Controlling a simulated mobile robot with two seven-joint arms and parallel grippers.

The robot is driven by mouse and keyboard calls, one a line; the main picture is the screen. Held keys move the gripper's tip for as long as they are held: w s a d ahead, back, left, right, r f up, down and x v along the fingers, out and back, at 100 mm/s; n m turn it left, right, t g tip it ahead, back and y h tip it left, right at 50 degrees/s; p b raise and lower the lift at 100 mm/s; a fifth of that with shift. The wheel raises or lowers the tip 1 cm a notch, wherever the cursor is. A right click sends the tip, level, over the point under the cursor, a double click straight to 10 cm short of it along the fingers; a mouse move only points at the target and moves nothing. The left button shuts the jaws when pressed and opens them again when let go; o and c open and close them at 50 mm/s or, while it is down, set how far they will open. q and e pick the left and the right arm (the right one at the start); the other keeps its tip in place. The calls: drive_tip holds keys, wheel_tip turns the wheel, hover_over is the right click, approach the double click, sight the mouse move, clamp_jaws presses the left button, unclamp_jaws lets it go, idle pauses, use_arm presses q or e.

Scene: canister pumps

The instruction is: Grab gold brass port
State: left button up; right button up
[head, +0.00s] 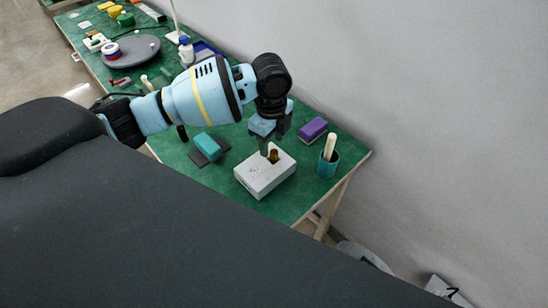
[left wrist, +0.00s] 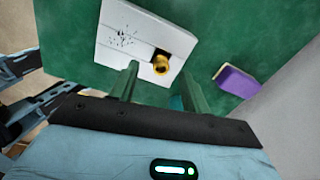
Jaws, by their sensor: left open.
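The gold brass port (head: 273,156) sticks up from a white box (head: 262,184) on the green table. In the left wrist view the port (left wrist: 161,65) is a short gold cylinder in a dark hole near the edge of the white box (left wrist: 125,38). My left gripper (head: 270,147) is open just above the port. In the left wrist view the two fingertips of my left gripper (left wrist: 158,70) lie on either side of the port, apart from each other. I cannot tell how deep the fingers reach beside it. My right gripper is in neither view.
A purple block (head: 313,130) and a teal cup (head: 327,165) with a pale stick stand to the right on the green table (head: 215,182). A teal block (head: 207,146) lies left of the box. A grey turntable (head: 133,52) is farther back. A wall borders the right.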

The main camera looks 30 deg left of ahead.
sight(274, 152)
use_arm(q)
drive_tip(key=f, duration=0.4)
drive_tip(key=shift+d+f, duration=0.15)
drive_tip(key=shift+d, duration=0.15)
clamp_jaws()
drive_tip(key=shift+w, duration=0.1)
